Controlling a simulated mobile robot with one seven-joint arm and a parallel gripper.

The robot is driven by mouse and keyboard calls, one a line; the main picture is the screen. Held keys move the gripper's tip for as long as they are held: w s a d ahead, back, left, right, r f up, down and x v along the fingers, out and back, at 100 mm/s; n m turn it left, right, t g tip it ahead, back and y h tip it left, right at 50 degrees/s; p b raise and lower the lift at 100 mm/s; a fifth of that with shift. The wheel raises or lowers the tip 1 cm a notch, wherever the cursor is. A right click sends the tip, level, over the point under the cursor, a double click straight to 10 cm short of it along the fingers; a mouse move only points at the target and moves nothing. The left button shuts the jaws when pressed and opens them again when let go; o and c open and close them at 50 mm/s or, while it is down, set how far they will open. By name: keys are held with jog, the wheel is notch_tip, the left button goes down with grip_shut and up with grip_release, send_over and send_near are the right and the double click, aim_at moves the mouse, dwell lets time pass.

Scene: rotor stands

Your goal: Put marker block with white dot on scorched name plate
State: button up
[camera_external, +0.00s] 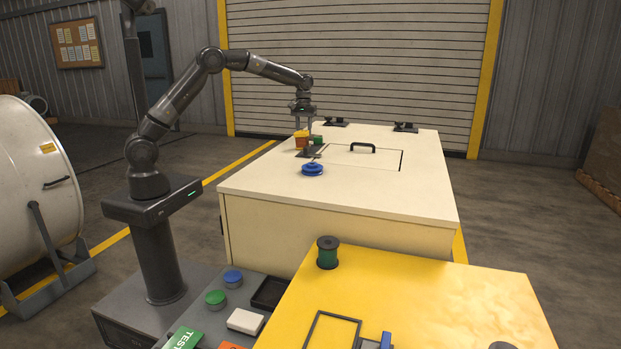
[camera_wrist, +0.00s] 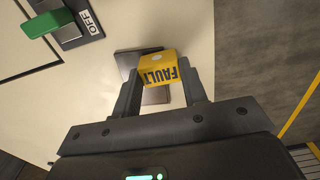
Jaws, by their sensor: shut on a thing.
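The marker block (camera_wrist: 158,70) is yellow, reads FAULT on one side and has a white dot on its face. My gripper (camera_wrist: 160,90) is shut on it, one finger at each side. In the external view the block (camera_external: 301,138) is at my gripper (camera_external: 302,124), over the far left of the cream cabinet. A grey-brown plate (camera_wrist: 127,62), which looks like the scorched name plate, lies behind and below the block in the wrist view, partly hidden by block and fingers. I cannot tell whether the block touches it.
A green handle (camera_wrist: 40,25) with an OFF label (camera_wrist: 88,22) is close by on the cream cabinet top (camera_external: 390,195). A blue round knob (camera_external: 312,169) and a black-handled hatch (camera_external: 362,148) are there too. A yellow bench (camera_external: 430,290) stands in front.

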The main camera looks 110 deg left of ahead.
jog(key=shift+f, duration=0.1)
jog(key=o, duration=1)
jog(key=shift+c, duration=0.2)
notch_tip(320, 180, up, 12)
